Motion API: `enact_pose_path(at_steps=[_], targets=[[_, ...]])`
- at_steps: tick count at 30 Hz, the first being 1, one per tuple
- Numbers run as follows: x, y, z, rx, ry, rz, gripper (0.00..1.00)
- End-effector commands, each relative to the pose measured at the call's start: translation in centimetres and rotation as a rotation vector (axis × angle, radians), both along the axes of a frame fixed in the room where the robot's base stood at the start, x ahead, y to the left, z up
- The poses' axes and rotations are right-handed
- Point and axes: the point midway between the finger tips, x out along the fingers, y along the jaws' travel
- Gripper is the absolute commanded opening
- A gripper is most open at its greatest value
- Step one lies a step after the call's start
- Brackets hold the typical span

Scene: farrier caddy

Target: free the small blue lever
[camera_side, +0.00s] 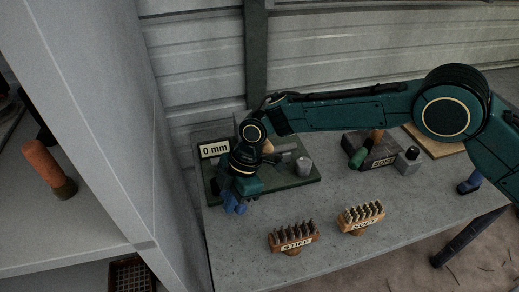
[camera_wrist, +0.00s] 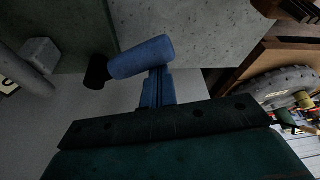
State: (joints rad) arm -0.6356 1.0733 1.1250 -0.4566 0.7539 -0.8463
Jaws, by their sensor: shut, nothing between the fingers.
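In the wrist view, a short blue cylinder (camera_wrist: 142,57) with a black end (camera_wrist: 97,72) looks like the blue lever. It lies at the tips of my gripper (camera_wrist: 157,75), whose narrow blue fingers are together with nothing between them. I cannot tell whether the fingertips touch the lever or only overlap it in the picture. In the side view, my gripper (camera_side: 235,207) points down at the front left of the dark green board (camera_side: 290,181). The lever cannot be told apart from the blue fingers there.
A "0 mm" sign (camera_side: 214,149) stands behind my gripper, and a grey cylinder (camera_side: 304,165) stands on the board. A dark block (camera_side: 372,150) is further right. A cabinet (camera_side: 85,100) rises on the left.

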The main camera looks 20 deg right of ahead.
Motion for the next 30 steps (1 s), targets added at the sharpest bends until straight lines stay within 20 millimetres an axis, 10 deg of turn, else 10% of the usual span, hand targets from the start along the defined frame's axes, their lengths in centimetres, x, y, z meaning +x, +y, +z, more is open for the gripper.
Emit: enact_pose_path(at_steps=[22, 30], targets=[[-2.0, 3.8, 0.8, 0.001, -0.001, 0.003, 0.0], [-0.9, 2.0, 5.5, 0.003, -0.002, -0.002, 0.0]])
